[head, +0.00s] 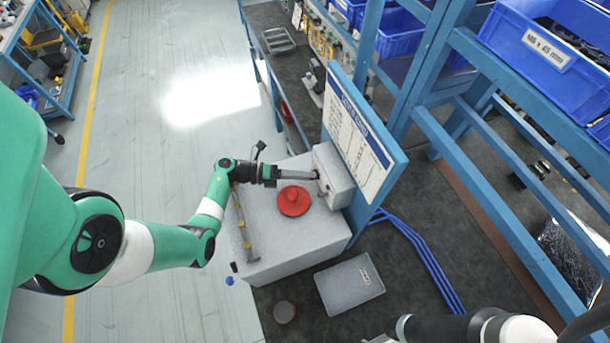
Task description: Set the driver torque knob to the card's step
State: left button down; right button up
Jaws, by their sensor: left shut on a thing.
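A small grey box (336,180) stands at the right side of a light grey bench block, against a blue-framed board. The board carries a white printed card (357,137); its text is too small to read. My left gripper (313,175) reaches in from the left, level with the box's left face. Its fingers are shut on a small dark knob on that face, and the fingertips mostly hide the knob. Its pointer and scale cannot be made out. My right gripper is not in view.
A red round part (293,201) sits on the bench block (300,243) just below the left fingers. A grey tray (349,284) and a small round dish (284,312) lie in front. Blue rack posts and bins (545,62) stand at the right.

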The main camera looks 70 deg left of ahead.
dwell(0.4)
pick_arm(q)
jog(key=c, duration=0.5)
grip_release()
jog(key=b+v, duration=0.1)
jog(key=v, duration=1)
jog(key=shift+s+a, duration=0.1)
jog(key=shift+s, duration=0.2)
